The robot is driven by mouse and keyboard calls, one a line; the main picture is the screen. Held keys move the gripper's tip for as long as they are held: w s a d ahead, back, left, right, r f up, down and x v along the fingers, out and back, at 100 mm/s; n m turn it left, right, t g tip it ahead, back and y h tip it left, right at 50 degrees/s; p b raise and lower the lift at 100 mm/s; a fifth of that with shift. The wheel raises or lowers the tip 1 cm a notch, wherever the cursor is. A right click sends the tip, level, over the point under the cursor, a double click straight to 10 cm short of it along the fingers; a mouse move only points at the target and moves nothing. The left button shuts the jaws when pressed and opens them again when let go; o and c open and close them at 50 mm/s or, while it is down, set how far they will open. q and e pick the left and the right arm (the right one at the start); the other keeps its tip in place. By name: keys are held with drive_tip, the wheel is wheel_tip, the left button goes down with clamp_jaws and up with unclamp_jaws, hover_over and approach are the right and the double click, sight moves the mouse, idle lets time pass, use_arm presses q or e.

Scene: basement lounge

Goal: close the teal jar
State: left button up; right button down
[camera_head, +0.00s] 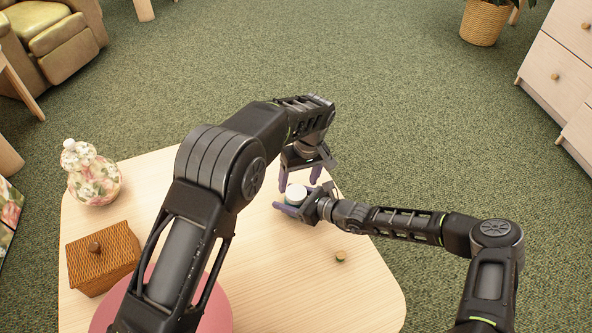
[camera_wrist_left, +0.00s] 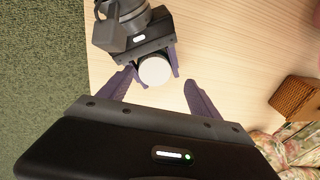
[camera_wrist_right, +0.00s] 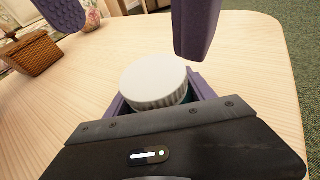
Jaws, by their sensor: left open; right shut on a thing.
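The teal jar (camera_wrist_right: 190,97) stands on the wooden table, mostly hidden by my right gripper's fingers. A white ridged lid (camera_wrist_right: 154,82) sits on its top; it also shows in the head view (camera_head: 296,192) and the left wrist view (camera_wrist_left: 155,71). I cannot tell whether the lid is tight. My right gripper (camera_head: 300,207) is shut on the jar's body from the side. My left gripper (camera_head: 300,178) is open and empty above the lid, pointing down. Its two purple fingers are spread to either side of the lid and clear of it in the right wrist view.
A woven basket box (camera_head: 103,258) and a floral lidded jar (camera_head: 93,178) stand at the table's left. A pink round thing (camera_head: 216,308) lies under my left arm. A small round object (camera_head: 340,255) lies on the otherwise clear right part of the table (camera_head: 335,300).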

sight(296, 192)
use_arm(q)
drive_tip(key=r+n, duration=0.1)
drive_tip(key=a+n, duration=0.1)
drive_tip(key=n, duration=0.1)
drive_tip(key=w+r+n, duration=0.1)
drive_tip(key=shift+w+a+r+n+h, duration=0.1)
drive_tip(key=shift+a+r+n+h, duration=0.2)
drive_tip(key=shift+n, duration=0.1)
drive_tip(key=shift+w+a+r+n, duration=0.1)
drive_tip(key=shift+w+n, duration=0.05)
drive_tip(key=shift+n, duration=0.35)
drive_tip(key=shift+d+n+h, duration=0.4)
drive_tip(key=shift+d+h, duration=0.1)
drive_tip(key=shift+d, duration=0.05)
drive_tip(key=shift+f, duration=4.05)
drive_tip(key=shift+c, duration=0.4)
